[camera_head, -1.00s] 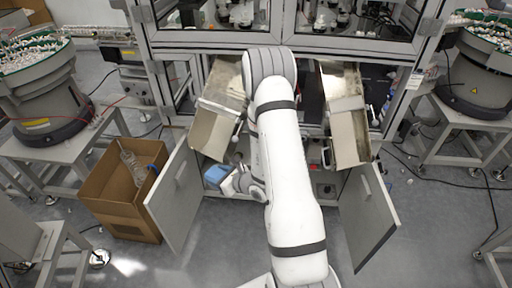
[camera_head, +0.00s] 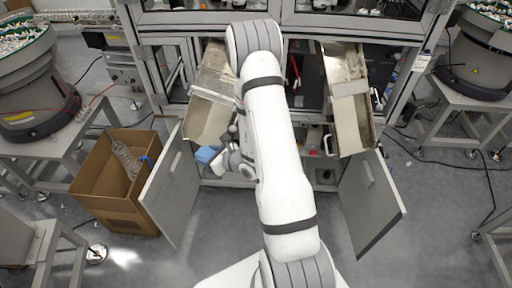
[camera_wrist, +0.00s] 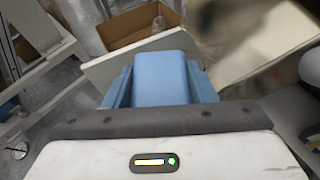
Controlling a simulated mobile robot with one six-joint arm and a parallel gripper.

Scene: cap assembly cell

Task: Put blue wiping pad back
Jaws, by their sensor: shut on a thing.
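The blue wiping pad (camera_head: 206,155) is at the left side of the open lower cabinet in the head view, below the left metal chute. It fills the middle of the wrist view (camera_wrist: 160,78), just beyond the dark front edge of my wrist. My gripper (camera_head: 221,160) is shut on the pad and holds it between the left cabinet door and the cabinet opening. The fingertips are mostly hidden, and I cannot tell whether the pad touches the cabinet floor.
The left cabinet door (camera_head: 171,192) and right cabinet door (camera_head: 366,203) stand open. The left chute (camera_head: 211,118) and right chute (camera_head: 347,105) slope out above the cabinet. A cardboard box (camera_head: 112,180) stands outside the left door. The floor between the doors is largely clear.

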